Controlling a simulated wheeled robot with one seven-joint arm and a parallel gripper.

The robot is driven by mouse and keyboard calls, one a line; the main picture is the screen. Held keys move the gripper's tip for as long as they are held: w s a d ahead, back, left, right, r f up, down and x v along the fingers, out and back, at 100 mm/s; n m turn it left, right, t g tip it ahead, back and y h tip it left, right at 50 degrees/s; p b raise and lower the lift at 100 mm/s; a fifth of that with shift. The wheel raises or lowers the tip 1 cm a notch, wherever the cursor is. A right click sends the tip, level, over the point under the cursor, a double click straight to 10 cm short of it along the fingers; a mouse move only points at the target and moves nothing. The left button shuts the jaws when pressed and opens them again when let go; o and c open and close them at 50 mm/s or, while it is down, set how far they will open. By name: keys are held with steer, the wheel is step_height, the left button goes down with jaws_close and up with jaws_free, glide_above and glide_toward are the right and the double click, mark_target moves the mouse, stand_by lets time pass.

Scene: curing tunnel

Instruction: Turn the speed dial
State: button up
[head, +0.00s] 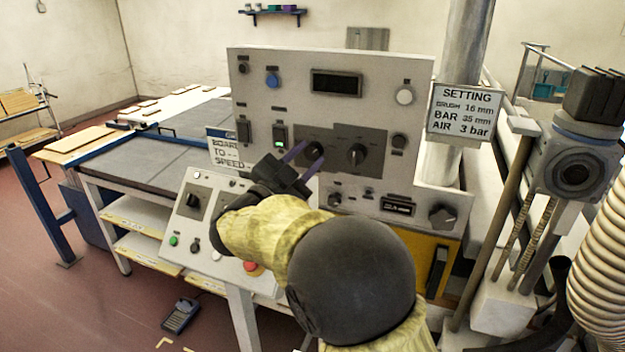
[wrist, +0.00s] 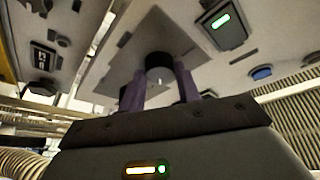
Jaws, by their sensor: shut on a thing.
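A grey control panel (head: 290,100) carries a dark plate with two round black dials side by side. My gripper (head: 308,156) reaches the left dial (head: 314,151) from below left, with its purple fingers on either side of it. In the wrist view, my gripper (wrist: 158,82) is shut on this black dial (wrist: 159,62), one finger at each side. The right dial (head: 356,154) is free. I cannot read the labels, so which one is the speed dial is not shown.
A dark display (head: 337,83) and several knobs and buttons surround the plate. A lower sloped panel (head: 186,232) has a red button (head: 252,267) beside my arm. A SETTING sign (head: 464,110) hangs at right. A grey-topped table (head: 140,162) stands at left.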

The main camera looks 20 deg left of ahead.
steer(key=shift+f+m+g+h+b, duration=0.15)
steer(key=shift+m+g+h+b, duration=0.25)
steer(key=shift+m+b, duration=0.6)
steer(key=shift+a+r+m+g+b, duration=0.15)
steer(key=shift+m+g+b, duration=0.55)
steer(key=shift+m+b, duration=0.7)
steer(key=shift+r+m, duration=0.1)
steer(key=shift+m, duration=0.3)
steer(key=shift+p, duration=0.3)
steer(key=o, duration=1)
